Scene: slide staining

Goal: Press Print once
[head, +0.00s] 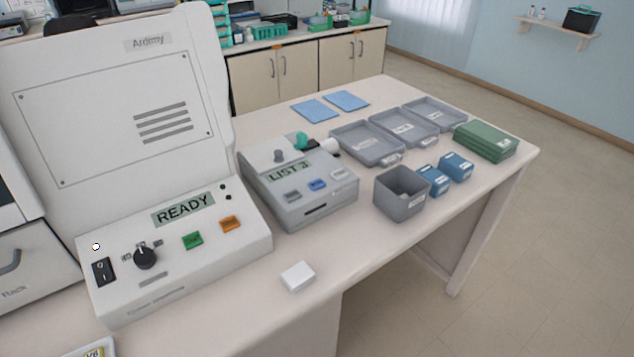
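A grey device (284,217) stands on the bench, with a small display (289,172) reading what looks like "LIST 2". Below the display is a row of buttons: a grey one (293,196), a blue one (317,185) and another grey one (338,174). Their labels are too small to read, so I cannot tell which is Print. A dark slot (316,211) is in its front, with no paper showing. A grey knob and a green part sit on its top. Neither of my grippers is in view.
Left of it, a large white machine (110,215) shows "READY" and has green and orange buttons. A small white block (298,277) lies in front. To the right are a grey bin (401,194), grey trays (365,145), blue boxes (456,167) and green boxes (486,141).

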